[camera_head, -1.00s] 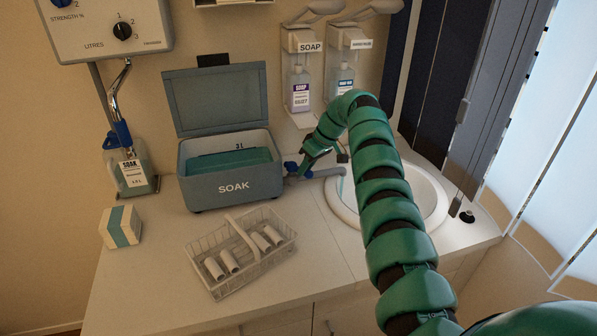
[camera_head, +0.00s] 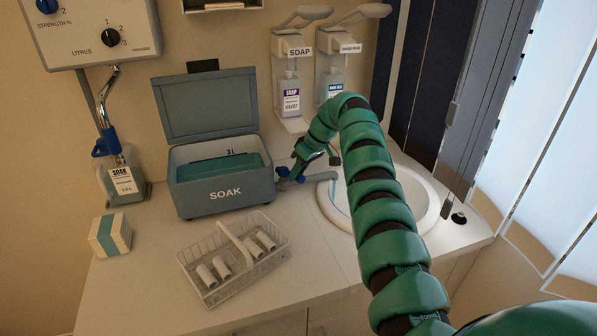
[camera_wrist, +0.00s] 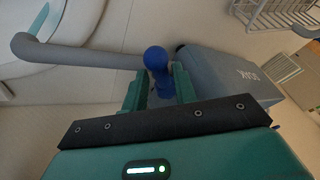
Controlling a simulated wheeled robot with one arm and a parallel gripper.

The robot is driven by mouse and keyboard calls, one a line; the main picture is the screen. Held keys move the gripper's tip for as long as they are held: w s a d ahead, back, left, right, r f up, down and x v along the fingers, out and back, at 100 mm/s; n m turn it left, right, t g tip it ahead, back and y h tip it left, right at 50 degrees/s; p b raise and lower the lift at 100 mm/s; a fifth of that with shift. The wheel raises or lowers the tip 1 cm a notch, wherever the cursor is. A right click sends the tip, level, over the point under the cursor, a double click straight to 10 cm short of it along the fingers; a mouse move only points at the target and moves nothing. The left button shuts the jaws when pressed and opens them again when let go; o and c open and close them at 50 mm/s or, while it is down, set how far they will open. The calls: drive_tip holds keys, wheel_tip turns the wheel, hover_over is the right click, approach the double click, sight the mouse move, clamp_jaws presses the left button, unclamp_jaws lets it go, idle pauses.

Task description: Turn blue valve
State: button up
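The blue valve (camera_head: 291,172) sits on the grey drain pipe at the right side of the grey SOAK tank (camera_head: 222,197). In the wrist view the valve's round blue knob (camera_wrist: 156,59) shows between and just beyond my fingertips. My gripper (camera_wrist: 159,80) is open, with one green finger on each side of the valve. A gap shows beside the knob; whether a finger touches the valve's lower part is not clear. In the head view my gripper (camera_head: 299,164) reaches down to the valve from the right and partly hides it. The tank's lid is raised, with teal liquid inside.
The grey pipe (camera_head: 322,177) runs right to the round white sink (camera_head: 427,210). A wire basket with white rolls (camera_head: 235,262) stands in front of the tank. Soap dispensers (camera_head: 290,90) hang behind. A SOAK bottle (camera_head: 123,180) and small box (camera_head: 110,235) stand left.

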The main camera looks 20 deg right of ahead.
drive_tip(key=p+v, duration=0.4)
drive_tip(key=v, duration=1.3)
drive_tip(key=shift+p, duration=0.3)
